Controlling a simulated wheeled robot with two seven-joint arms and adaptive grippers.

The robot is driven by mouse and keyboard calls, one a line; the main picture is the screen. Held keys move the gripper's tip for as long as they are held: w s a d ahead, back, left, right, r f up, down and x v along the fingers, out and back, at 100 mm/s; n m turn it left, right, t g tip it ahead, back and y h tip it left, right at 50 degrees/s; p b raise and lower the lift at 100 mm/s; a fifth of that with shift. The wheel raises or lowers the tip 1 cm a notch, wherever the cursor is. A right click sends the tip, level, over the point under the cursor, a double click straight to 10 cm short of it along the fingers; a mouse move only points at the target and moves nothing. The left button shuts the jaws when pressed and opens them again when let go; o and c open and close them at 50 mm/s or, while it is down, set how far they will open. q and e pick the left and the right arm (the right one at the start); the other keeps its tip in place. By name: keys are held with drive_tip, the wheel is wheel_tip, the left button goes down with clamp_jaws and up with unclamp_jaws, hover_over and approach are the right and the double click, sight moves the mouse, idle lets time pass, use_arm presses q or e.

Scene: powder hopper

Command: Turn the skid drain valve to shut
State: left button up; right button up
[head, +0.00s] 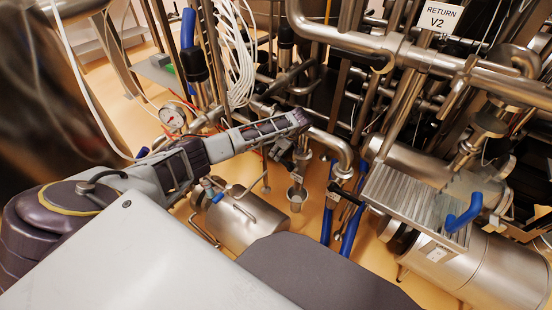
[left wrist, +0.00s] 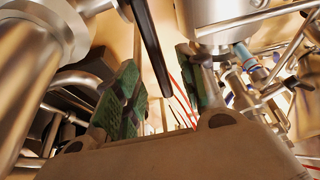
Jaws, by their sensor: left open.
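My left gripper (head: 300,120) reaches from the left to the pipework in the middle of the head view; its fingers are hard to make out there. In the left wrist view the two green-padded fingers (left wrist: 157,88) are spread apart. A black lever (left wrist: 152,50), which looks like a valve handle, hangs down between them and appears clear of both pads. In the head view a steel drain fitting (head: 302,157) stands just below the gripper, over a small metal cup (head: 296,196). I cannot tell for certain which fitting the lever belongs to. My right gripper is not in view.
A bent steel pipe (head: 335,148) comes down right of the gripper. A horizontal steel drum (head: 240,222) lies below my forearm. A blue-handled valve (head: 463,213) is at the right, and a pressure gauge (head: 172,117) at the left. Pipes crowd the space around the gripper.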

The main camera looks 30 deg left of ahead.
use_arm(q)
drive_tip(key=b+x, duration=0.1)
drive_tip(key=x, duration=0.2)
drive_tip(key=shift+f, duration=0.15)
drive_tip(key=shift+a+f, duration=0.2)
drive_tip(key=shift+f, duration=0.35)
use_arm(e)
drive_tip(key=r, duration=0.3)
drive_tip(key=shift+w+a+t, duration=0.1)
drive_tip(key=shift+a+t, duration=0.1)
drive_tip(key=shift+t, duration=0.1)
use_arm(q)
drive_tip(key=shift+c, duration=0.2)
clamp_jaws()
